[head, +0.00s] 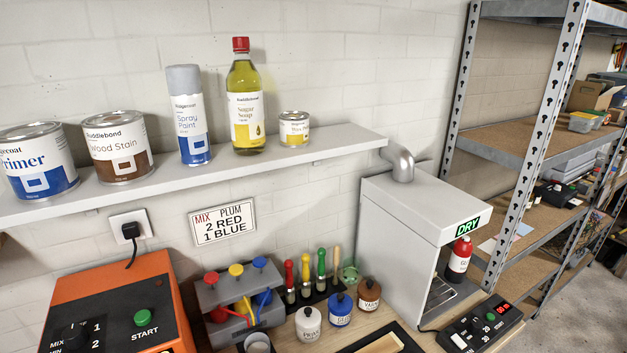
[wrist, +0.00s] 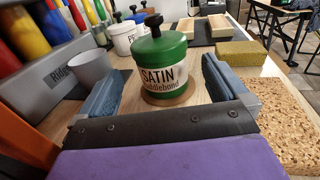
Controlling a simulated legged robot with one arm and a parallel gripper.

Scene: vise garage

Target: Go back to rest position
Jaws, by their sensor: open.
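My gripper (wrist: 163,68) is open in the wrist view, with its two blue-grey fingers spread left and right. A green jar with a black knob, labelled SATIN (wrist: 160,62), stands upright in the space between and just beyond the fingers. Clear gaps show on both sides of it, and I see no finger touching it. The jar rests on a round brown base on the wooden bench. My gripper does not show in the head view.
In the wrist view, a grey cup (wrist: 90,68) stands close left and a cork block (wrist: 288,120) lies right. In the head view, an orange mixing machine (head: 75,290), a paint dispenser (head: 222,293) and a grey DRY cabinet (head: 400,220) line the bench below a shelf (head: 350,142).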

